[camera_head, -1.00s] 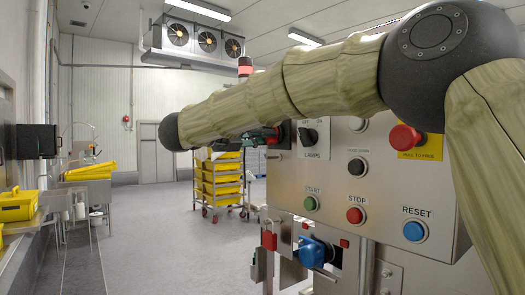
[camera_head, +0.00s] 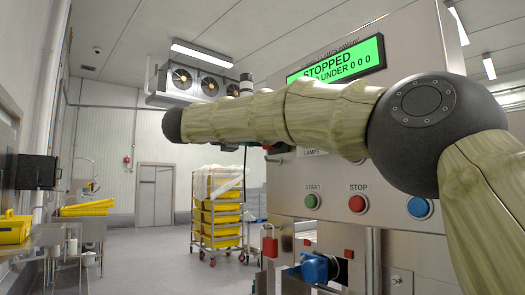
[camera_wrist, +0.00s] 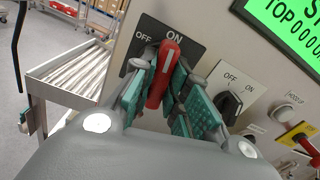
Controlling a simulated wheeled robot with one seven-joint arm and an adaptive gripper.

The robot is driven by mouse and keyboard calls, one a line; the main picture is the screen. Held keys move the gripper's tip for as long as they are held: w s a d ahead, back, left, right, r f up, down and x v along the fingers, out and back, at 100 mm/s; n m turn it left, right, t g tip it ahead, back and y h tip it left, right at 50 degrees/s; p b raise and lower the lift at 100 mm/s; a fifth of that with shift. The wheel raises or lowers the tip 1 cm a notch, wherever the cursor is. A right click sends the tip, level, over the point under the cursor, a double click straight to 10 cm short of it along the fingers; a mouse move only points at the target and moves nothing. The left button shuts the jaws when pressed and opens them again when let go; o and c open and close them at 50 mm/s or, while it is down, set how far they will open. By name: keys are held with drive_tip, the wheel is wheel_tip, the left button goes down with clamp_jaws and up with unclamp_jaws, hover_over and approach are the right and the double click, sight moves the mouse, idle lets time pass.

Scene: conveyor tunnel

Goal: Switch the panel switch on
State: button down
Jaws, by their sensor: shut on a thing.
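The panel switch (camera_wrist: 168,56) is a red handle on a black plate marked OFF and ON. Its upper end lies just below the word ON in the wrist view. My gripper (camera_wrist: 162,78) has its teal-padded fingers on both sides of the red handle and is shut on it. The control panel (camera_head: 290,202) is a steel box at the right in the head view. There my arm covers the red switch and most of the gripper.
Beside the switch is a black OFF/ON lamps knob (camera_wrist: 230,101). A green display (camera_head: 338,62) reads STOPPED. START (camera_head: 312,201), STOP (camera_head: 357,203) and blue (camera_head: 418,207) buttons sit below my arm.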

drive_tip(key=shift+f+m+b, duration=0.15)
drive_tip(key=shift+m+b, duration=0.75)
drive_tip(key=shift+b, duration=0.25)
drive_tip(key=c, duration=1.4)
unclamp_jaws()
drive_tip(key=v, duration=1.2)
